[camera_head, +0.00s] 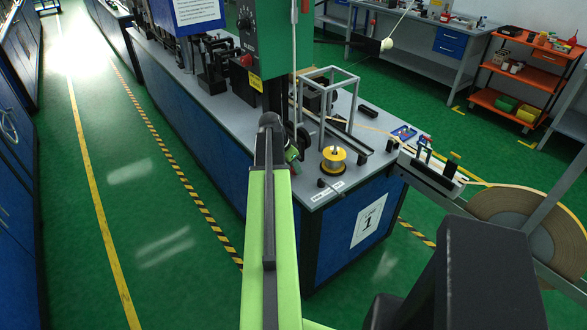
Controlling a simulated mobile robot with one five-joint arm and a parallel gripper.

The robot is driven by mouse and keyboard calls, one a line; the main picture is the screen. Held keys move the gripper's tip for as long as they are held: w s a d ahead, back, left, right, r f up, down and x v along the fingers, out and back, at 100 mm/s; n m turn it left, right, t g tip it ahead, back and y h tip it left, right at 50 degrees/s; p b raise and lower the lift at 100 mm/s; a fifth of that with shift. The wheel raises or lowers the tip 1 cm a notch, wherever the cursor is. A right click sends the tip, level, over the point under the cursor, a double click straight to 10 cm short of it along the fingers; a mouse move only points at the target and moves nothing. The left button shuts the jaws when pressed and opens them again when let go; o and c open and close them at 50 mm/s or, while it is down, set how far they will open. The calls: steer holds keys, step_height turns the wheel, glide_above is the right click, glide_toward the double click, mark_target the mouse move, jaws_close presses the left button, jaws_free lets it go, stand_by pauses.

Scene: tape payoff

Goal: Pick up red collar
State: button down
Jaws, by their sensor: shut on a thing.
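My lime-green arm reaches up the middle of the head view. My gripper (300,146) is small and partly hidden behind the arm, over the near end of the bench. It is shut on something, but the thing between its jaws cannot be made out. I cannot pick out the red collar with certainty. A spool with a yellow flange (333,158) stands on the bench, to the right of my gripper.
The grey bench top (313,193) carries an open metal frame (327,90) and a green machine column (262,35). A large tape reel (530,220) hangs at the right, its tape running to the bench. Green floor lies clear to the left.

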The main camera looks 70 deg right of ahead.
steer(key=r+p, duration=0.2)
steer(key=s+r+p, duration=0.1)
steer(key=r, duration=0.1)
steer(key=shift+a+r+p, duration=0.2)
steer(key=shift+r+p, duration=0.05)
steer(key=shift+p, duration=0.1)
steer(key=s+a+r+p, duration=0.3)
steer(key=s+r+p, duration=0.2)
steer(key=s, duration=0.5)
steer(key=shift+a+r+p, duration=0.15)
steer(key=shift+r+p, duration=0.15)
